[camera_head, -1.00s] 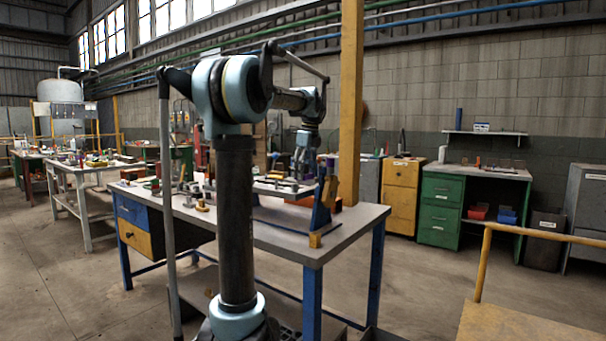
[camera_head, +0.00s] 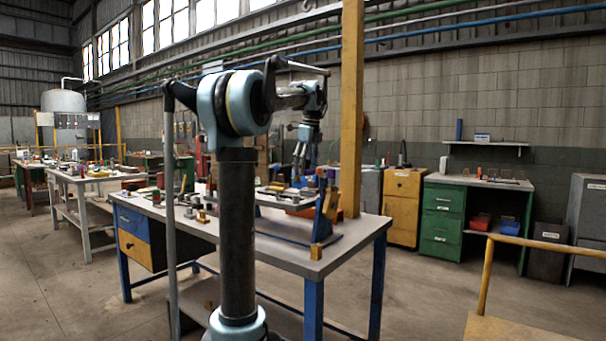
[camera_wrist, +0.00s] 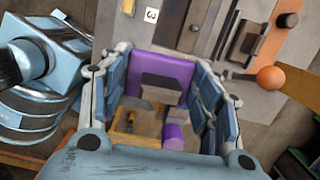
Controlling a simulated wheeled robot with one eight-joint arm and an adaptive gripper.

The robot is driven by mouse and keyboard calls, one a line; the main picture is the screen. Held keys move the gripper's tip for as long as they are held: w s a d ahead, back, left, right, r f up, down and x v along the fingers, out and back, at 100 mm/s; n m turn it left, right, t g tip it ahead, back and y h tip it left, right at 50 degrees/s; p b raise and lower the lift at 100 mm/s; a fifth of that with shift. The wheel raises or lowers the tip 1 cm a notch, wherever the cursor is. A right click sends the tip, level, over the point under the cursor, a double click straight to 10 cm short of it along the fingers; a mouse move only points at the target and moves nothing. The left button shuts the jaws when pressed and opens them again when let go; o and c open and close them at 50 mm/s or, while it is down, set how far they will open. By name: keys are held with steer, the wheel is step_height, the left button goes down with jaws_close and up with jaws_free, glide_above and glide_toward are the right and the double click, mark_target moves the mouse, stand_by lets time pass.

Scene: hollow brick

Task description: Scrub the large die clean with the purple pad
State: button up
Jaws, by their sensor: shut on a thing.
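My gripper (camera_wrist: 160,85) has its two blue-grey fingers closed on the purple pad (camera_wrist: 157,66), which spans the gap between the fingertips in the wrist view. Grey blocky shapes in front cover part of the pad. In the head view my gripper (camera_head: 302,157) hangs pointing down over the far part of the workbench (camera_head: 280,258), above the items there. The pad is too small to make out in that view. I cannot pick out the large die with certainty in either view.
A purple cylinder (camera_wrist: 174,137) shows between the fingers in the wrist view. A blue and yellow stand (camera_head: 325,212) is at the bench's right. A yellow post (camera_head: 351,110) rises behind.

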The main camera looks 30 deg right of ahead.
steer(key=shift+r, duration=0.1)
steer(key=shift+r, duration=1.4)
